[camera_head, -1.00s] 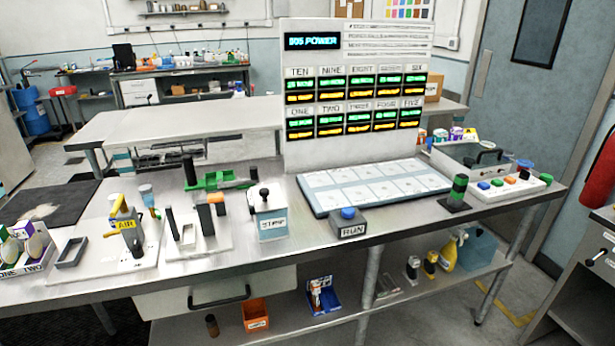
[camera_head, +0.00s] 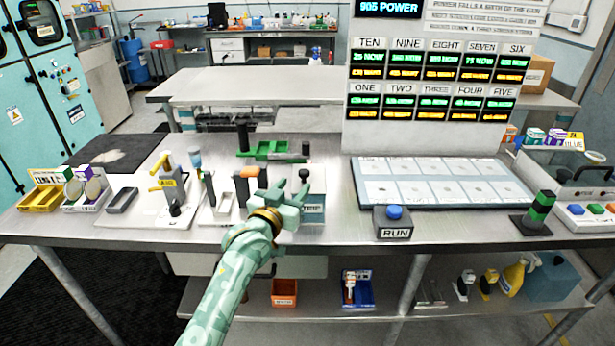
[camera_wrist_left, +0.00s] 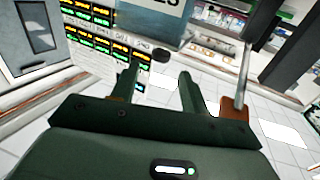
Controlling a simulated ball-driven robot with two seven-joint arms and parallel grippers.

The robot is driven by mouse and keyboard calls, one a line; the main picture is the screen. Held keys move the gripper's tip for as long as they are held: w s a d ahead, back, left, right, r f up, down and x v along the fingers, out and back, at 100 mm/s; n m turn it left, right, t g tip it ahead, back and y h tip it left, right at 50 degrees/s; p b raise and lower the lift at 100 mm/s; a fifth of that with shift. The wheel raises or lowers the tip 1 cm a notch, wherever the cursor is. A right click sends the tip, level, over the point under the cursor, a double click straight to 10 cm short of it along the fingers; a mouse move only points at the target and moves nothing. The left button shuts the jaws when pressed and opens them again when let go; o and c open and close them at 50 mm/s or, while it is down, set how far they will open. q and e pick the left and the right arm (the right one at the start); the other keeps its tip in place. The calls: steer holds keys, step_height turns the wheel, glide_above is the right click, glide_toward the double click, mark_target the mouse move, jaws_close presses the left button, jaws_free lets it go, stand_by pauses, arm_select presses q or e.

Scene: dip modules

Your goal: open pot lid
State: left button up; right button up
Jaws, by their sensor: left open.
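The pot (camera_head: 314,205) is a pale box with a blue label, partly legible as "STRIP", on the bench front. Its pale lid with a black knob (camera_head: 304,173) appears to be on top. My green left gripper (camera_head: 293,188) is open in front of the pot's left side and hides part of it. In the left wrist view, the two fingers (camera_wrist_left: 160,92) are apart with nothing between them. A small dark round thing (camera_wrist_left: 160,55) shows beyond the fingertips; I cannot tell if it is the knob. My right gripper is not in view.
An orange-topped black holder (camera_head: 250,180) stands just left of the pot, with a yellow-handled stand (camera_head: 167,185) farther left. A green tool (camera_head: 268,151) lies behind. The RUN button box (camera_head: 394,222) and white card tray (camera_head: 440,182) are to the right.

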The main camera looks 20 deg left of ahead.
mark_target(302, 175)
arm_select(q)
steer(key=w, duration=0.2)
steer(key=w+b, duration=0.1)
steer(key=w, duration=0.2)
steer(key=w+b, duration=0.1)
steer(key=w, duration=0.1)
steer(key=shift+w+d, duration=0.25)
steer(key=shift+d, duration=0.1)
steer(key=shift+c, duration=0.4)
jaws_close()
